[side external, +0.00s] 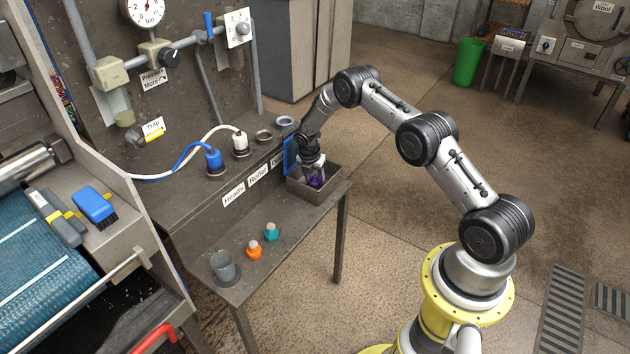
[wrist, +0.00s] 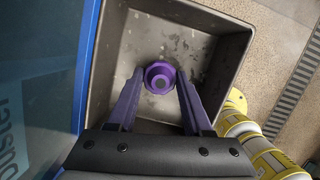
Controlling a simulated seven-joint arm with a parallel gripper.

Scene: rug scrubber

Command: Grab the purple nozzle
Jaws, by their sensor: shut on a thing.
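The purple nozzle (side external: 316,181) is in the grey open bin (side external: 322,198) at the far end of the metal bench. My gripper (side external: 315,170) reaches down into the bin. In the wrist view its two fingers (wrist: 160,84) stand on either side of the nozzle and are shut on it. The bin floor (wrist: 125,75) around the nozzle looks otherwise empty. Whether the nozzle still touches the floor cannot be told.
A teal-and-white nozzle (side external: 271,232), an orange-and-white nozzle (side external: 254,249) and a grey cup (side external: 224,268) stand on the bench's near part. A blue panel (side external: 291,156) rises close beside the bin. A raised ledge holds blue (side external: 213,159) and white (side external: 240,144) hose connectors.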

